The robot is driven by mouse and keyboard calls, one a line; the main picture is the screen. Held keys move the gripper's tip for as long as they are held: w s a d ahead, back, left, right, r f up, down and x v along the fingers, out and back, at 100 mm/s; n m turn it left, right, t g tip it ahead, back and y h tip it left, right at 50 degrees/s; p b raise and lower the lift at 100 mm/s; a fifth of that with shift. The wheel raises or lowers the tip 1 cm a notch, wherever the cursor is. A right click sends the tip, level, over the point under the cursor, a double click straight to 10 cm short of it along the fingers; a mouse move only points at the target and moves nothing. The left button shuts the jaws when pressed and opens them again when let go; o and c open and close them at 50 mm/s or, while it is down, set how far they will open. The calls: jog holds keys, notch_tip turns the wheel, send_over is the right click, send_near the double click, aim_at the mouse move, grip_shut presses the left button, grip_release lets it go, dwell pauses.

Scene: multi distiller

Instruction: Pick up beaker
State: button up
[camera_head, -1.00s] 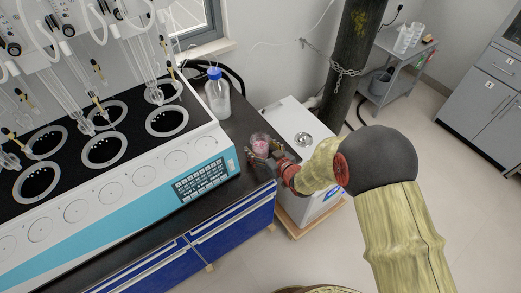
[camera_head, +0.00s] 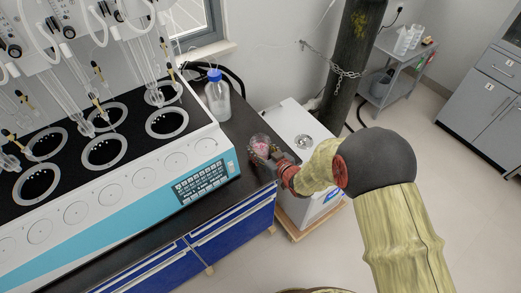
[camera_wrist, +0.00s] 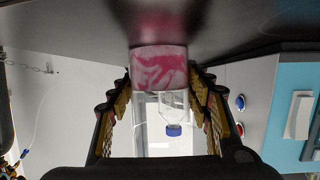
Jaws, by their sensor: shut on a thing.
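The beaker (camera_head: 260,142) is a small clear glass with pink-and-white contents. It is near the right end of the dark bench. My gripper (camera_head: 262,153) is shut on it from the side. In the wrist view the beaker (camera_wrist: 159,69) is between the two fingers of my gripper (camera_wrist: 161,105), with the pink part beside the dark bench surface. That view appears upside down. I cannot tell whether the beaker's base touches the bench.
A clear bottle with a blue cap (camera_head: 217,94) stands behind and left of the beaker. A large white-and-teal distiller (camera_head: 110,190) fills the bench's left side. A white box-like unit (camera_head: 300,135) is beside the bench on the right, with a dark chained cylinder (camera_head: 348,70) behind it.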

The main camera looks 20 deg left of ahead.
aim_at(256, 140)
jog(key=c, duration=0.4)
jog(key=shift+r, duration=0.2)
jog(key=shift+r+p, duration=0.75)
jog(key=shift+r, duration=0.75)
jog(key=shift+s+d+r, duration=0.15)
jog(key=shift+r, duration=0.15)
jog(key=s+d+r+p, duration=0.4)
jog(key=s+d+r, duration=0.3)
jog(key=s+r, duration=0.2)
jog(key=shift+s+d, duration=0.35)
jog(key=shift+s, duration=0.65)
jog(key=shift+s, duration=0.1)
